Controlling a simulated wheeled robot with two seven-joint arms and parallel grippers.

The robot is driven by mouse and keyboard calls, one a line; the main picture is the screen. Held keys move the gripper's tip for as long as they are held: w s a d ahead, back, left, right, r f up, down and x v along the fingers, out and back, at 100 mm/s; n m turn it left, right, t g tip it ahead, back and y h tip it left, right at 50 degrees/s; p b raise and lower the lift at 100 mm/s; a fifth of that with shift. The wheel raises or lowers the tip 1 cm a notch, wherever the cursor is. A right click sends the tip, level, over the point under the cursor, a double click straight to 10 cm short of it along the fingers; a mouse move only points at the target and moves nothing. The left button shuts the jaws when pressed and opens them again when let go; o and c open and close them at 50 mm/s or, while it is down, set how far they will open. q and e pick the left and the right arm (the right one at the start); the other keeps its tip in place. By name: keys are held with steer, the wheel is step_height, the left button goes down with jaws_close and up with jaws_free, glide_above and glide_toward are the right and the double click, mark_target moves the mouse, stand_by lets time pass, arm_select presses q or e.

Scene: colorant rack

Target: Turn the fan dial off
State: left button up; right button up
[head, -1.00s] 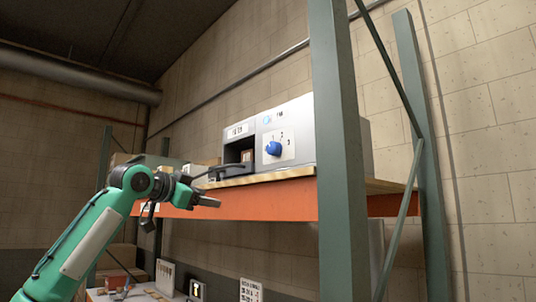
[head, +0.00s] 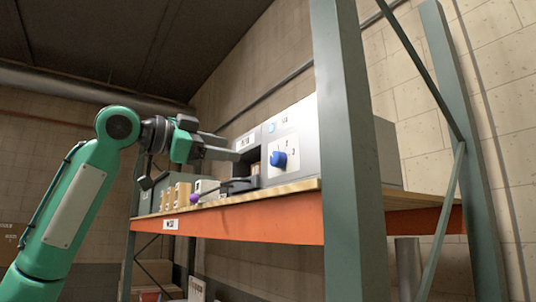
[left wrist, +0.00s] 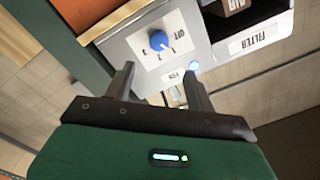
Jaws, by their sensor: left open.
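The fan dial (head: 278,158) is a blue knob on the white front panel of a grey box on the rack shelf. It also shows in the left wrist view (left wrist: 158,40), upside down, with OFF and number marks around it. I cannot clearly tell which mark it points to. My left gripper (head: 232,148) is open and empty, left of the dial in the head view. In the left wrist view its fingertips (left wrist: 160,68) are spread, with the dial beyond and between them, apart from it. My right gripper is not in view.
Green rack posts (head: 352,150) stand right of the box. An orange beam (head: 260,222) edges the shelf below. An open bay (head: 254,158) lies left of the dial, with a dark lever (head: 225,187) in front. A round light-blue part (left wrist: 193,66) sits near the dial.

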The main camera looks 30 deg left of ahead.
arm_select(q)
steer(key=p, duration=0.1)
glide_toward(273, 159)
steer(key=w, duration=0.2)
steer(key=p+x, duration=0.1)
steer(key=x, duration=0.3)
steer(key=shift+w+d+r+p, duration=0.15)
steer(key=shift+w+d+p, duration=0.1)
steer(key=shift+d+p, duration=0.2)
steer(key=shift+w+d, duration=0.15)
steer(key=shift+w, duration=0.2)
steer(key=shift+w+d, duration=0.2)
steer(key=shift+w, duration=0.35)
steer(key=c, duration=0.9)
steer(key=shift+c, duration=0.3)
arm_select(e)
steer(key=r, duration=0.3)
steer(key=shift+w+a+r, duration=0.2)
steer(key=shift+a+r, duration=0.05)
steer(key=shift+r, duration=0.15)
